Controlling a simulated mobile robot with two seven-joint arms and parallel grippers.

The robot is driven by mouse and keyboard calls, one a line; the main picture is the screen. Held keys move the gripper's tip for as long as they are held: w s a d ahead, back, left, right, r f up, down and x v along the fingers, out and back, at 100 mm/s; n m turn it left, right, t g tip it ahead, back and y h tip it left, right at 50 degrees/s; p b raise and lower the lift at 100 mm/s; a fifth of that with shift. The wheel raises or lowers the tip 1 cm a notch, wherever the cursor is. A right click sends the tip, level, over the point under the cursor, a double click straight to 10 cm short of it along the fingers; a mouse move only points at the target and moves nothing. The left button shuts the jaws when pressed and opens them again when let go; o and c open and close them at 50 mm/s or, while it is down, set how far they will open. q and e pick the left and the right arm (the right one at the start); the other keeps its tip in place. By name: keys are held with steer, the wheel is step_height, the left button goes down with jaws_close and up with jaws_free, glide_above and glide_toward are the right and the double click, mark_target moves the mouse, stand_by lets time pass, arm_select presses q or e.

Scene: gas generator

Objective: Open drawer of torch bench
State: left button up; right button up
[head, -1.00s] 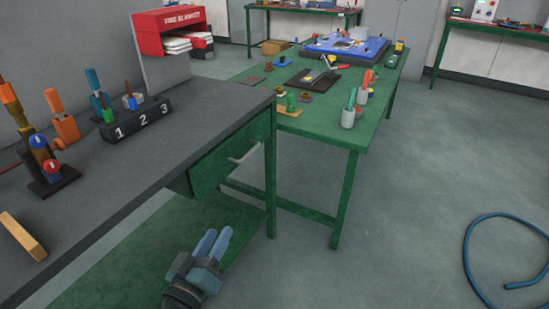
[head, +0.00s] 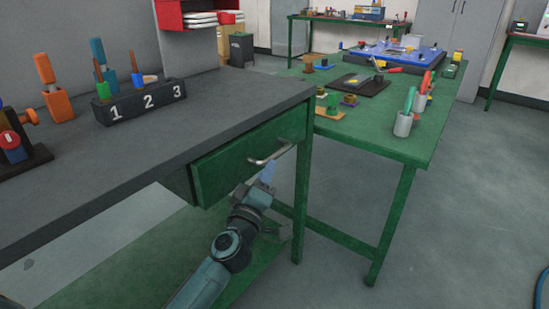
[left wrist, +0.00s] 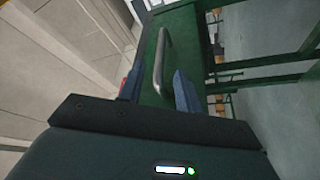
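The grey-topped bench (head: 220,105) fills the left of the head view. Its green drawer (head: 225,168) hangs under the top at the right end and looks shut. A metal bar handle (head: 270,156) is on the drawer front; the handle also shows in the left wrist view (left wrist: 160,62). My left gripper (head: 267,173) is just below and in front of the handle. In the left wrist view, the left gripper (left wrist: 158,88) has its fingers apart, with the handle ahead between them. Contact with the handle is not visible. My right gripper is not in view.
A block numbered 1, 2, 3 (head: 140,100) holds tools on the bench. A green table (head: 385,140) stands to the right, with cups, a dark plate and a blue tray (head: 398,55). A bench leg (head: 302,200) is right of my left arm. Floor at right is clear.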

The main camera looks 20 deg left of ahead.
mark_target(274, 153)
arm_select(q)
steer(key=b+x, duration=0.1)
steer(key=x, duration=0.4)
steer(key=shift+w, duration=0.4)
steer(key=shift+w+r, duration=0.15)
steer(key=shift+w, duration=0.35)
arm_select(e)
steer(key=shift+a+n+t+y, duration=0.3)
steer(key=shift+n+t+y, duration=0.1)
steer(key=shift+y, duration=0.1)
arm_select(q)
jaws_close()
